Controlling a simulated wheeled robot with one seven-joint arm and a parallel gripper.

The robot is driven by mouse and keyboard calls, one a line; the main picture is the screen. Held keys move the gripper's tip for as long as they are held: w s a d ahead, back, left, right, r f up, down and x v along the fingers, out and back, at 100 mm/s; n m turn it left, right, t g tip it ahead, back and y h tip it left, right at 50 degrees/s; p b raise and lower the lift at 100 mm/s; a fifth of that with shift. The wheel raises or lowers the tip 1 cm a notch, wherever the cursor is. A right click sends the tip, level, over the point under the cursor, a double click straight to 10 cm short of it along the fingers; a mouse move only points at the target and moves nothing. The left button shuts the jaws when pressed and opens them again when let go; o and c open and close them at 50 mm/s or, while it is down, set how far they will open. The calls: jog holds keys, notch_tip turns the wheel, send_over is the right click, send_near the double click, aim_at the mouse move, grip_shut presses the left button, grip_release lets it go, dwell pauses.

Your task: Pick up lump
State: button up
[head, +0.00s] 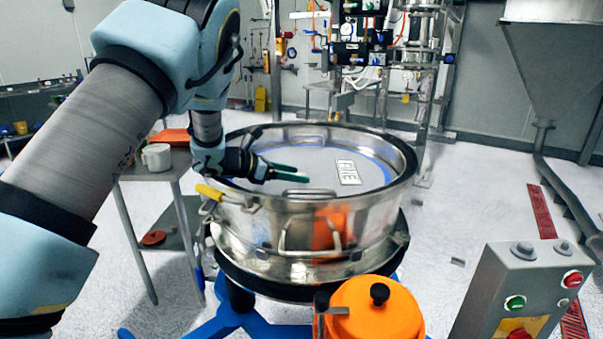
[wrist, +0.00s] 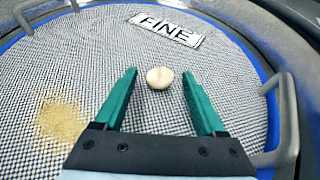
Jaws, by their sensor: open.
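The lump (wrist: 160,78) is a small, pale, rounded piece lying on the sieve mesh (wrist: 60,60) in the wrist view. My gripper (wrist: 160,82) is open, with its two green fingers on either side of the lump, which shows between the fingertips. I cannot tell whether a finger touches it. In the head view my gripper (head: 290,173) reaches over the rim into the round steel sifter (head: 285,225). I cannot make out the lump in the head view.
A white "FINE" label (wrist: 167,29) lies on the mesh beyond the lump. Yellowish powder (wrist: 62,120) is at left. A metal handle (wrist: 287,120) stands at right. The sifter's raised rim (head: 408,160) surrounds the mesh. A control box (head: 520,290) stands at right.

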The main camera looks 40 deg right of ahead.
jog(key=shift+x, duration=0.85)
jog(key=shift+c, duration=0.2)
grip_shut()
